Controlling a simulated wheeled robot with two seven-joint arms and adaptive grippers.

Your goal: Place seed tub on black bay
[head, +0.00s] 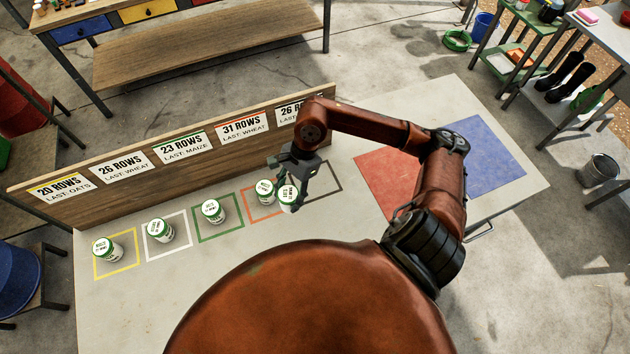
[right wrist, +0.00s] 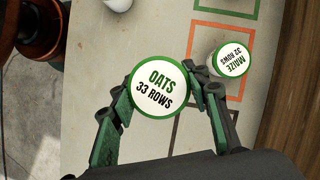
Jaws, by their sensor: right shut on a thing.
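The seed tub (head: 288,199), white with a green rim, has a lid reading "OATS 33 ROWS" in the right wrist view (right wrist: 158,88). My right gripper (head: 295,178) is shut on it, with a finger on each side. The black bay (head: 326,188) is a dark outline at the right end of the row of bays, partly hidden by my gripper. The tub shows between the red-orange bay and the black bay; its height above the table is hard to tell. My left gripper is not in view.
A "MAIZE 32 ROWS" tub (head: 265,191) stands in the red-orange bay close beside the held tub. Other tubs stand in the green (head: 212,211), white (head: 160,231) and yellow (head: 106,250) bays. A wooden board (head: 90,195) with row signs runs behind them.

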